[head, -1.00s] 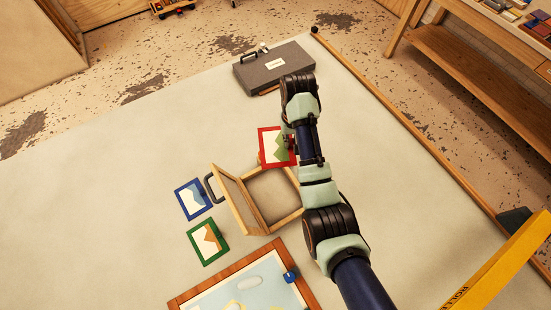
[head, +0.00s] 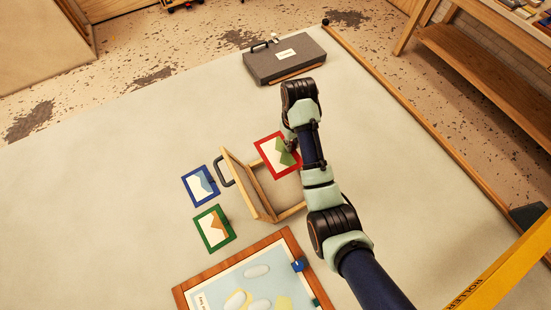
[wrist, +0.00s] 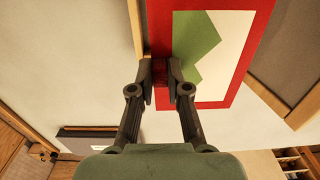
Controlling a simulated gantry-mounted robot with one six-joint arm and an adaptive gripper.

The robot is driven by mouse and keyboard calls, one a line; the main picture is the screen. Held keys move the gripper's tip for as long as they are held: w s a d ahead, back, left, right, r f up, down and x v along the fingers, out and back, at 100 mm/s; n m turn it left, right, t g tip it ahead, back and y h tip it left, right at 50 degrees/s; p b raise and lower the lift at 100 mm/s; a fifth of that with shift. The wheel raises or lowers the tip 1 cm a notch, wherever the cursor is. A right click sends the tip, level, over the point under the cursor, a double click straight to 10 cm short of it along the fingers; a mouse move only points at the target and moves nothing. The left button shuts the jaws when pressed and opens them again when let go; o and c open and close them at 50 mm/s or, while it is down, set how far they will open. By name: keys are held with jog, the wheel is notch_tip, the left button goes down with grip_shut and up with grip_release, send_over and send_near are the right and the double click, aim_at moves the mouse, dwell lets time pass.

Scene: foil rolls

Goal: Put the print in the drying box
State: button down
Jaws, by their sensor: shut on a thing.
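The red-framed print (head: 268,146), with a green shape on white, is held by one edge in my gripper (head: 292,145). In the wrist view, my gripper (wrist: 160,75) is shut on the red border of the print (wrist: 235,45). The drying box (head: 291,213) is an open wooden box; its hinged panel with a dark handle (head: 225,170) stands open on the left. In the head view the print overlaps the far part of the box opening and hides it. I cannot tell its exact height above the rim. A wooden box edge (wrist: 304,110) shows at right in the wrist view.
A blue-framed print (head: 200,186) and a green-framed print (head: 214,229) lie left of the box. A wood-framed picture board (head: 215,290) lies in front. A grey case (head: 285,62) is at the back. The left of the table is clear.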

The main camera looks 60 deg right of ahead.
aim_at(291, 155)
notch_tip(291, 155, down, 15)
jog(key=b, duration=0.8)
jog(key=shift+s, duration=0.1)
jog(key=shift+s+a+f+b, duration=0.1)
jog(key=shift+f+b, duration=0.25)
jog(key=shift+f, duration=1.05)
jog(key=shift+s+f+b, duration=0.1)
jog(key=shift+f+b, duration=0.25)
jog(key=shift+f, duration=1.05)
jog(key=c, duration=1.4)
grip_release()
jog(key=shift+o, duration=1.3)
jog(key=shift+w, duration=0.25)
jog(key=shift+s, duration=0.2)
jog(key=shift+w+r, duration=0.15)
jog(key=shift+r, duration=0.05)
jog(key=r+p, duration=0.3)
jog(key=r, duration=0.9)
jog(key=shift+d+r, duration=0.15)
jog(key=shift+d, duration=0.05)
